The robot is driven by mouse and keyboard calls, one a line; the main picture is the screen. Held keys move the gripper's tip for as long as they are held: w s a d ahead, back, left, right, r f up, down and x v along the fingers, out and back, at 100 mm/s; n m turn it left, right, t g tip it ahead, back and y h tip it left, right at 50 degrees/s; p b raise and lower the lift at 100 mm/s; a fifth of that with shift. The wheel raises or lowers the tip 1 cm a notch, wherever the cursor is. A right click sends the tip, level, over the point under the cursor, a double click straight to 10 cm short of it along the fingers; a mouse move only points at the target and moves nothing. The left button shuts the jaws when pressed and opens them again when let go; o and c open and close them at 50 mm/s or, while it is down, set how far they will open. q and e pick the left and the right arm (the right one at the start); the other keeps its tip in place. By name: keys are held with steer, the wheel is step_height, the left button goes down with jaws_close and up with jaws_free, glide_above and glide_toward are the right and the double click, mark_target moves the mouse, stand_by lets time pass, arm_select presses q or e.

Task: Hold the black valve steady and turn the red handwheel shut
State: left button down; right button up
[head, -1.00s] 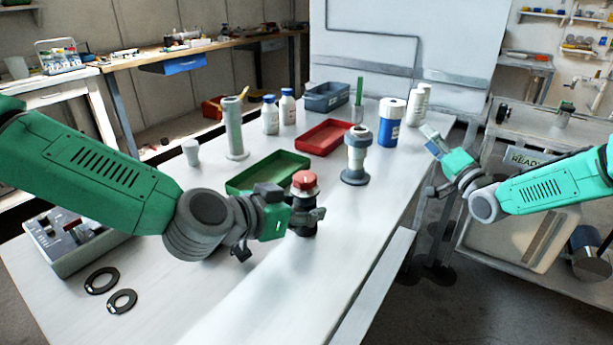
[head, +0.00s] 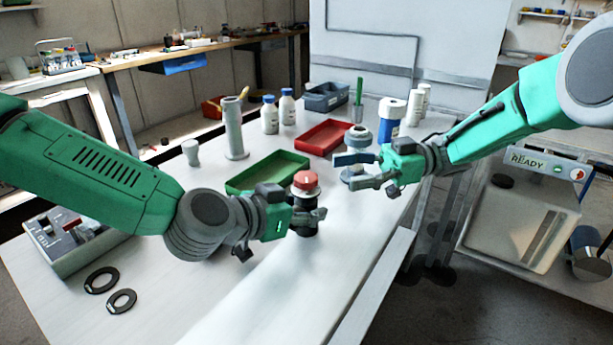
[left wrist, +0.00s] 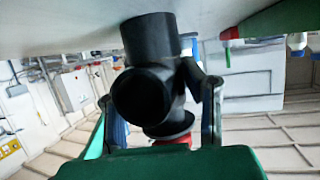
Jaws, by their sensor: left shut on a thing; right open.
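The black valve (head: 306,222) stands upright on the white table, with the red handwheel (head: 305,180) on top. My left gripper (head: 308,216) is shut on the valve's body from the left. The left wrist view shows the black valve (left wrist: 152,85) between the two fingers, with a bit of the red handwheel (left wrist: 172,140) at its far end. My right gripper (head: 356,170) is open and empty. It is to the right of the handwheel and apart from it, with its fingers pointing left. It hides part of a grey fitting behind it.
A green tray (head: 240,183) lies just behind the valve and a red tray (head: 325,137) farther back. The grey fitting (head: 358,136) stands behind my right gripper, near a blue-and-white container (head: 391,122). Two black rings (head: 102,280) lie at the front left.

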mark_target(305, 176)
steer(key=x, duration=0.8)
steer(key=shift+a, duration=0.25)
steer(key=shift+d, duration=0.1)
steer(key=shift+c, duration=0.4)
steer(key=shift+w, duration=0.1)
steer(key=c, duration=1.2)
